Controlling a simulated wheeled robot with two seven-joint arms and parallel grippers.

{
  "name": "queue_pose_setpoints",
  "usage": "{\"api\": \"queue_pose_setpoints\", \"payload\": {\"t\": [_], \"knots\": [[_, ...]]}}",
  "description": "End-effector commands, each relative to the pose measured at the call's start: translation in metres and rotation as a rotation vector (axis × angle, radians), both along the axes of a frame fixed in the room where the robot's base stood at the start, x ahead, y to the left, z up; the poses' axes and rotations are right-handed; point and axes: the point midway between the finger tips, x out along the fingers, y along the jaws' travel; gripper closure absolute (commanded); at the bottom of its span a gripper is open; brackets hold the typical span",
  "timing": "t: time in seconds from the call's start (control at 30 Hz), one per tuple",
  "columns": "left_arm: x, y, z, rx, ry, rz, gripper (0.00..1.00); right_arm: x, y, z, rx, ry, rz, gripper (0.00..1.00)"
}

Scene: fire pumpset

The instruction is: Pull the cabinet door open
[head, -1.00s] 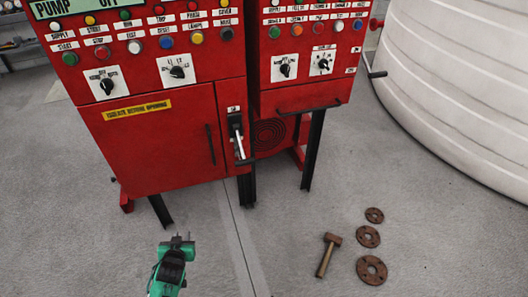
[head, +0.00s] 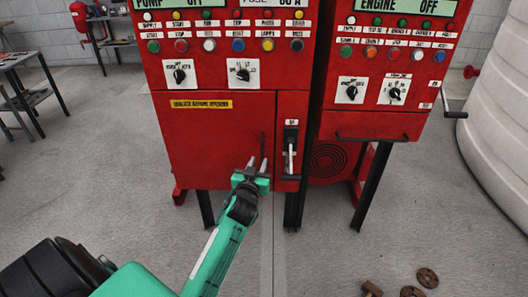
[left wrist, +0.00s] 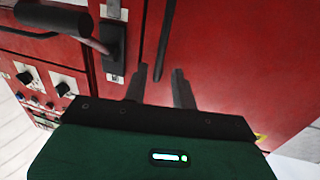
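The cabinet door (head: 205,135) is a red panel with a yellow label along its top, on the left red cabinet. It looks shut. Its handle (head: 262,146) is a thin upright black bar near the door's right edge. My left gripper (head: 257,163) is open just below and in front of the handle. In the left wrist view the open left gripper (left wrist: 160,72) points at the red face, and the handle (left wrist: 164,42) lies ahead, roughly in line with the gap between the fingers. The fingers do not appear closed on it. My right gripper is out of view.
A lever switch (head: 290,155) sits just right of the door; it is close beside the gripper in the left wrist view (left wrist: 112,45). A second red cabinet (head: 372,120) stands to the right. Rusty flanges (head: 427,278) and a hammer (head: 371,289) lie on the floor.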

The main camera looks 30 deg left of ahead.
Motion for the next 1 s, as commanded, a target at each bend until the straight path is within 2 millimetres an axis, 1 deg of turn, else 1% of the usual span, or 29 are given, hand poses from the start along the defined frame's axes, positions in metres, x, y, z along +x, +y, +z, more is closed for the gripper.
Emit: {"api": "queue_pose_setpoints", "payload": {"t": [0.03, 0.2, 0.4, 0.57, 0.83, 0.97, 1.0], "knots": [[0.01, 0.004, 0.001, 0.002, 0.0, 0.0, 0.73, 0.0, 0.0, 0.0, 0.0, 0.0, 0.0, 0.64], [0.038, 0.014, 0.001, 0.001, -0.001, 0.0, 0.73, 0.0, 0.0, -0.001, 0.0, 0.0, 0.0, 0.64], [0.059, 0.022, 0.0, 0.001, 0.001, 0.0, 0.73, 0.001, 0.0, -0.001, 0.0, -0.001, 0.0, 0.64], [0.066, 0.024, -0.001, 0.001, 0.001, 0.0, 0.73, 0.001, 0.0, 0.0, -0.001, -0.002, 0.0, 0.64], [0.066, 0.024, -0.001, 0.001, 0.001, 0.0, 0.73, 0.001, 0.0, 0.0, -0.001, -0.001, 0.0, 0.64], [0.066, 0.024, -0.001, 0.001, 0.001, 0.0, 0.98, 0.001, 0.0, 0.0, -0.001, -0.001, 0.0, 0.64], [0.066, 0.024, -0.001, 0.001, 0.001, 0.0, 1.0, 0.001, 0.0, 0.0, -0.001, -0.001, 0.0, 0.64]]}}
